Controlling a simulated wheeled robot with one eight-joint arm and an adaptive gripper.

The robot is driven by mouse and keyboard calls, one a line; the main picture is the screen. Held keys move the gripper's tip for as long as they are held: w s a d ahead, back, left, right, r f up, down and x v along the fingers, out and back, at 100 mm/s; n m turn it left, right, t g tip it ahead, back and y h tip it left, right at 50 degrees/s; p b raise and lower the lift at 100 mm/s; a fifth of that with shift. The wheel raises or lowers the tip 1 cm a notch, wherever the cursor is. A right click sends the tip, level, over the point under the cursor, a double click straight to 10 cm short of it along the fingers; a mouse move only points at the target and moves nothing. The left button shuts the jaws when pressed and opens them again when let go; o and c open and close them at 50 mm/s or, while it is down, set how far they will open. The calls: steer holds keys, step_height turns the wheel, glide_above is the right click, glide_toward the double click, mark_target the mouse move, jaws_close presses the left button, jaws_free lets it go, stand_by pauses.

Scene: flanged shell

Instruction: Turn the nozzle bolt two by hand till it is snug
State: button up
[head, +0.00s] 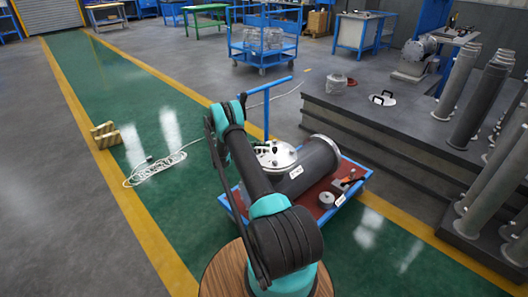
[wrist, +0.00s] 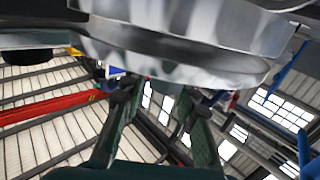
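The flanged shell, a dark grey cylinder (head: 312,165), lies on a low cart (head: 350,192) with a red deck and blue rim. Its nozzle (head: 277,155) has a round silver cover and sits left of the cylinder. In the wrist view a shiny metal flange (wrist: 190,45) fills the top, very close to the camera. My gripper (wrist: 158,95) is below this flange with its two fingers apart and windows showing between them. I cannot make out nozzle bolt two, or whether a fingertip touches it. My arm hides the gripper in the head view.
A grey disc-shaped part (head: 326,199) and an orange-and-black tool (head: 350,182) lie on the cart's right side. A blue handle post (head: 266,115) stands at its back. A white cable (head: 158,168) lies on the green floor. A dark platform (head: 400,130) is to the right.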

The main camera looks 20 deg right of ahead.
step_height(320, 180, up, 8)
stand_by(0.4)
